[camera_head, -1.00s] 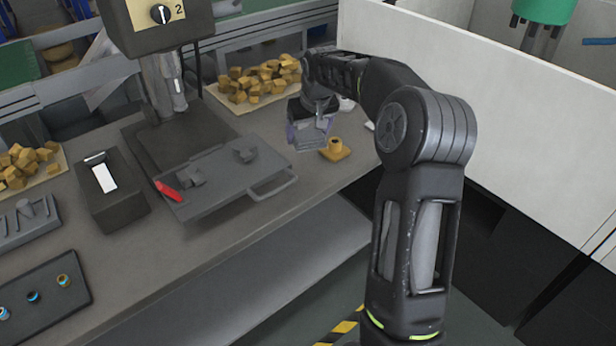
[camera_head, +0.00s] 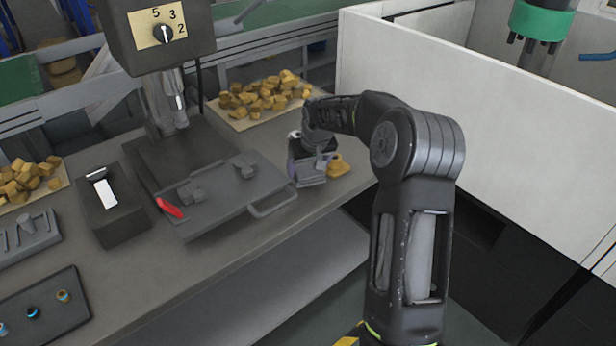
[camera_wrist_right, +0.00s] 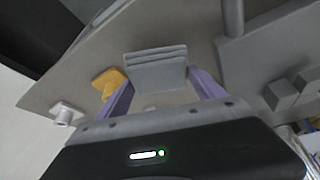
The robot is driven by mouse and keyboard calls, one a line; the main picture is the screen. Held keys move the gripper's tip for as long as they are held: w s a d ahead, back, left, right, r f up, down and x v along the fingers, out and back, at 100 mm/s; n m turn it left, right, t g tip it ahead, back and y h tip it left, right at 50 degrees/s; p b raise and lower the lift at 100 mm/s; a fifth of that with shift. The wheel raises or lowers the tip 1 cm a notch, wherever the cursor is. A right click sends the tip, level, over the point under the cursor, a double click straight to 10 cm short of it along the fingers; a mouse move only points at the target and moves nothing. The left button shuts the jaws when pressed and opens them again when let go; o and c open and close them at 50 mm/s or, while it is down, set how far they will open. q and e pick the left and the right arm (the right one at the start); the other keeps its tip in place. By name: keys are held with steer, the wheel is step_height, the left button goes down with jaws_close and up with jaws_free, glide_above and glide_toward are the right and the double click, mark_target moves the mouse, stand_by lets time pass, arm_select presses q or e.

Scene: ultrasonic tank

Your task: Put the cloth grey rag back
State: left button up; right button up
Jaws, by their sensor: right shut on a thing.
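The grey rag (camera_wrist_right: 156,72) is a folded, layered block between the purple fingers of my right gripper (camera_wrist_right: 161,84) in the right wrist view. In the head view, the rag (camera_head: 311,181) shows low at my right gripper (camera_head: 307,168), close to the right side of the machine's grey plate. The gripper is shut on the rag. Whether the rag touches the bench top cannot be told. My left gripper is not in view.
A yellow flanged piece (camera_head: 338,166) stands just right of the rag. The drill-like machine's plate (camera_head: 225,196), with a red handle (camera_head: 169,208), lies to the left. A tray of yellow blocks (camera_head: 262,98) is behind. Bare bench (camera_head: 330,186) lies in front.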

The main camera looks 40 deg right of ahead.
mark_target(309, 172)
steer(key=shift+f, duration=1.75)
steer(key=shift+f, duration=0.1)
steer(key=shift+f, duration=0.15)
steer(key=o, duration=1.6)
steer(key=shift+o, duration=0.2)
steer(key=shift+r, duration=0.2)
steer(key=shift+s+r, duration=0.2)
steer(key=shift+r, duration=0.3)
steer(key=v, duration=1.1)
steer(key=shift+b, duration=0.45)
steer(key=shift+a, duration=0.1)
